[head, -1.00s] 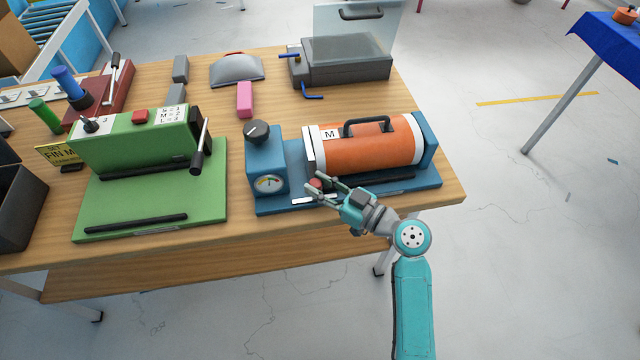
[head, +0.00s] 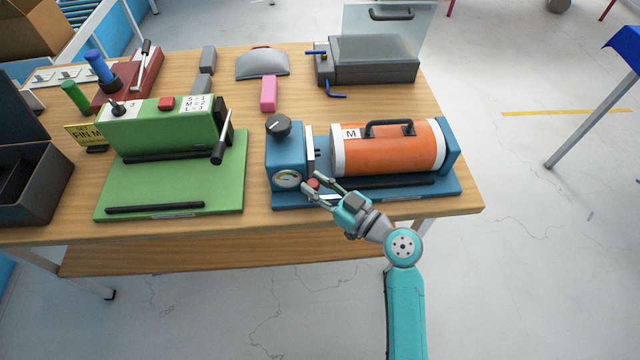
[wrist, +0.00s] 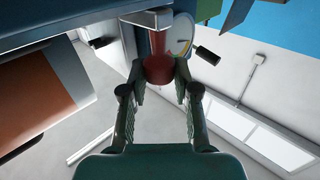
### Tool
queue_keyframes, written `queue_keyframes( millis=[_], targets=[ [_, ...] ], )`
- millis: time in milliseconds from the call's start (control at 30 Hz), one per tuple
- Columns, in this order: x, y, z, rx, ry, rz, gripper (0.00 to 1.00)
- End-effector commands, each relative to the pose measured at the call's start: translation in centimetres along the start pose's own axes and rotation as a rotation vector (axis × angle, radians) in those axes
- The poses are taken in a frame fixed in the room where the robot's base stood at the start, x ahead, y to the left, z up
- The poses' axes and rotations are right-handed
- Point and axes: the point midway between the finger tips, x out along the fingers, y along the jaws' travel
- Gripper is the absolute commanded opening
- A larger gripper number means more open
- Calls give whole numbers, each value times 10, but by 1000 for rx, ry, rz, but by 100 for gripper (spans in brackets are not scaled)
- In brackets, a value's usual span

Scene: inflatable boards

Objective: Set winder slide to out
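The winder is a blue machine (head: 452,146) on the table, with an orange roll (head: 388,152) between its ends and an M label. Its slide has a pale upright plate (head: 309,150) beside the blue dial box, with a gap and a short dark rod between plate and roll. The slide's red knob (head: 313,183) sticks out at the front and shows in the wrist view as a red ball on a stem (wrist: 158,70). My gripper (head: 311,187) has a finger on each side of the knob and appears closed on it. The fingers partly hide a white strip below.
A green machine (head: 170,175) with a lever stands left of the winder. A pink block (head: 269,93), a grey domed piece (head: 262,64) and a dark box with a raised clear lid (head: 375,60) lie behind. The table's front edge is close below the winder.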

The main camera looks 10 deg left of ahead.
Motion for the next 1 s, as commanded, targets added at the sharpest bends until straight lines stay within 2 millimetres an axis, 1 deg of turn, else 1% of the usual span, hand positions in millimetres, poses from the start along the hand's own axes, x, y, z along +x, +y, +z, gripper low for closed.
queue_keyframes(
  millis=[33, 300, 367, 467, 567, 800, 900, 1000],
  targets=[
    [2, -3, 0, 1, 0, -9, 41],
    [1, -2, 0, 1, 0, -6, 41],
    [-2, -2, 0, 1, 0, -5, 41],
    [-10, -1, 0, 1, 1, -2, 41],
    [-25, 0, 0, 1, 0, -1, 41],
    [-74, 0, 0, 2, 0, -1, 41],
    [-90, -1, 0, 1, 0, -2, 41],
    [-103, -1, 0, 3, 0, -4, 41]
  ],
)
